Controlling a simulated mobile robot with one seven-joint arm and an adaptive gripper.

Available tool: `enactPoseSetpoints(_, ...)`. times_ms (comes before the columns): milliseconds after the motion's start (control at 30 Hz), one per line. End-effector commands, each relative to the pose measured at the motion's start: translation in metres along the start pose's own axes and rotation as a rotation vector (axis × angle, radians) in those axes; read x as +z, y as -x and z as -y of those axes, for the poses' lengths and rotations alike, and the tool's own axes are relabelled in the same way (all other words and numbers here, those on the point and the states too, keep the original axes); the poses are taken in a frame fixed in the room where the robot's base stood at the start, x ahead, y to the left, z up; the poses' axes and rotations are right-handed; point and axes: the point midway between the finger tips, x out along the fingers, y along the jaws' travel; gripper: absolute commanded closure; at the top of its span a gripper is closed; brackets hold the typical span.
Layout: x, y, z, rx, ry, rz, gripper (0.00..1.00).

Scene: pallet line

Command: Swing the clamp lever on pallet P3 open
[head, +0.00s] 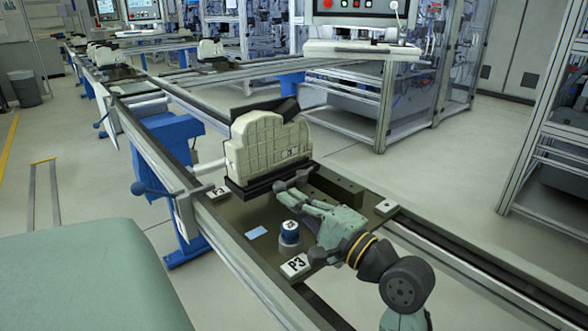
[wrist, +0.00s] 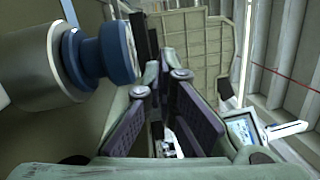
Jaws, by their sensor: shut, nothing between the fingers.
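Pallet P3, a dark plate (head: 262,215) on the conveyor rails, carries a "P3" label (head: 295,266). A cream casting (head: 268,148) stands upright on it in a black holder; it also shows in the wrist view (wrist: 195,40). A dark bar (head: 264,109) lies behind the casting's top. I cannot tell for sure which part is the clamp lever. A pale rod (head: 208,166) sticks out left of the casting. My gripper (head: 289,182) is shut and empty, low by the casting's front face; its fingers meet in the wrist view (wrist: 166,75).
A blue-topped round post (head: 289,233) stands on the pallet beside my gripper, close on the left in the wrist view (wrist: 102,52). A green surface (head: 85,280) fills the lower left.

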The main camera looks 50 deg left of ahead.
Motion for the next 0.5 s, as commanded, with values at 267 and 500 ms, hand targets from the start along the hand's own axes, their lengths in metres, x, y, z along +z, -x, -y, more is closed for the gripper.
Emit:
enactPoseSetpoints(267,0.000,0.001,0.000,0.000,0.000,-0.001,1.00)
enactPoseSetpoints(500,-0.002,0.034,0.000,-0.002,-0.002,-0.006,1.00)
